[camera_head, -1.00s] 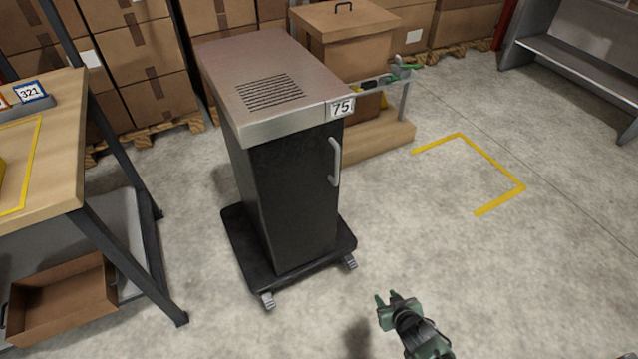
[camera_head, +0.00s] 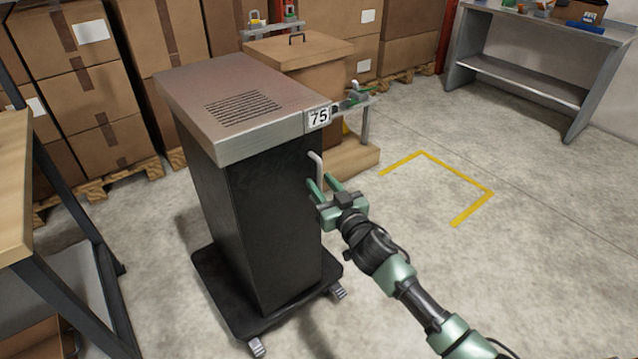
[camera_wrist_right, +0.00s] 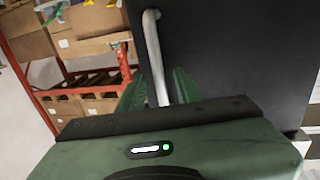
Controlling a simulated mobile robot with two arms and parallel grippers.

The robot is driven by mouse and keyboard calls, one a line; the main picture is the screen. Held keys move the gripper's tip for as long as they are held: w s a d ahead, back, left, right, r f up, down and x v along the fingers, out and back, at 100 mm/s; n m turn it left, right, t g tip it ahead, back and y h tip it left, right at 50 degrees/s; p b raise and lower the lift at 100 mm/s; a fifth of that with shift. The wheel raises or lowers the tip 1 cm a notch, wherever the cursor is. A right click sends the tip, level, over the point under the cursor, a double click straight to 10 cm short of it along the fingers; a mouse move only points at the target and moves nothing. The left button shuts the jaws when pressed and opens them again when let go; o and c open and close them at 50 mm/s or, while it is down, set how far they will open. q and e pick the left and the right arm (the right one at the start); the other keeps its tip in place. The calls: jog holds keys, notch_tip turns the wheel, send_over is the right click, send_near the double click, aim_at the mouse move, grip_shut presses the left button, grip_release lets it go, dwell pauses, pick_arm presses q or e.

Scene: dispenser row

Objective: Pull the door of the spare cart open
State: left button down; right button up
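The spare cart, numbered 75, stands in the head view with a brown-grey top (camera_head: 235,90) and a black body. Its black front door (camera_head: 275,225) appears shut, flush with the body. The pale bar handle (camera_head: 316,165) is upright near the door's right edge, its lower part hidden by my gripper. My right gripper (camera_head: 323,186) is at the handle, fingers apart. My left gripper is out of view.
A wooden table (camera_head: 15,190) stands at the left. Cardboard boxes (camera_head: 90,75) on pallets line the back, and a lidded brown box (camera_head: 310,65) is behind the cart. Open floor (camera_head: 425,265) with yellow tape lies to the right.

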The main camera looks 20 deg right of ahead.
jog(key=shift+w+a, duration=0.1)
jog(key=shift+w, duration=0.6)
grip_shut()
dwell(1.0)
